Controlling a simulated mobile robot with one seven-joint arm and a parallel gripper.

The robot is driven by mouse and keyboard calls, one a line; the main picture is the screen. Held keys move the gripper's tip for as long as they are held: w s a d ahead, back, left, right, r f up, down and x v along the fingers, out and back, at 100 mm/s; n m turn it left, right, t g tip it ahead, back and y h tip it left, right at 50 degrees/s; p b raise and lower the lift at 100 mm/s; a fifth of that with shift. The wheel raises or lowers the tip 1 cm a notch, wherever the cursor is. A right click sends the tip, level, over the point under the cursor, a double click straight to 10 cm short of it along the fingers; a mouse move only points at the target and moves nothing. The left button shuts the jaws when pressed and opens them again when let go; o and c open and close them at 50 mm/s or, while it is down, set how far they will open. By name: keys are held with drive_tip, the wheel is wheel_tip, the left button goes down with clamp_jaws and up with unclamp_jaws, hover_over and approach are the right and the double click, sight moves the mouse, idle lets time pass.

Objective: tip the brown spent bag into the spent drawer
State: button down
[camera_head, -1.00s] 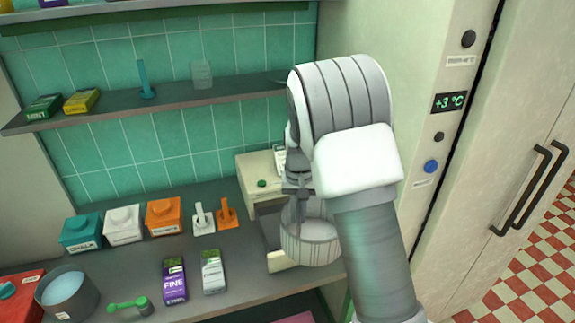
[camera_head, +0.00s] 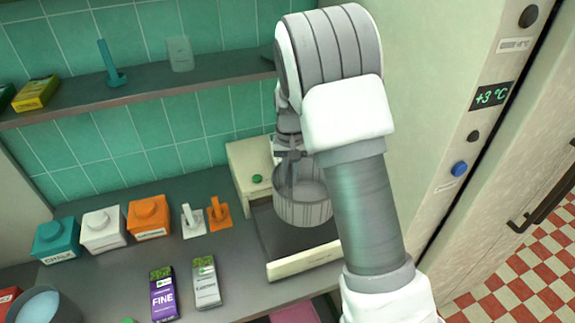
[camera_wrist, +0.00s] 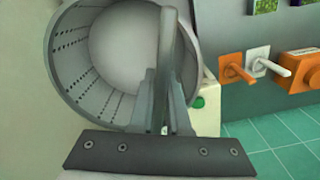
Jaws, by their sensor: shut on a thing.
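In the head view the basket is upright, open side up, over the back part of an open drawer (camera_head: 305,262) with a cream front. The wrist view shows the gripper fingers (camera_wrist: 172,75) and the basket's slotted inner wall (camera_wrist: 75,60). A plain pale surface shows inside the basket. No brown bag can be made out. The drawer's dark interior shows in front of the basket and looks empty there.
The drawer belongs to a cream box (camera_head: 250,165) with a green button. Orange (camera_head: 149,218), white and teal canisters, small stands, and purple (camera_head: 163,292) and grey packets stand left. A tall cream cabinet (camera_head: 440,120) is close on the right. A shelf (camera_head: 140,92) runs above.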

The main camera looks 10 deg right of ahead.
sight(290, 167)
drive_tip(key=shift+w, duration=0.3)
wheel_tip(290, 167, down, 14)
drive_tip(key=b, duration=0.9)
drive_tip(key=shift+r, duration=0.25)
drive_tip(key=c, duration=0.8)
unclamp_jaws()
wheel_tip(290, 167, up, 18)
drive_tip(key=shift+f, duration=0.25)
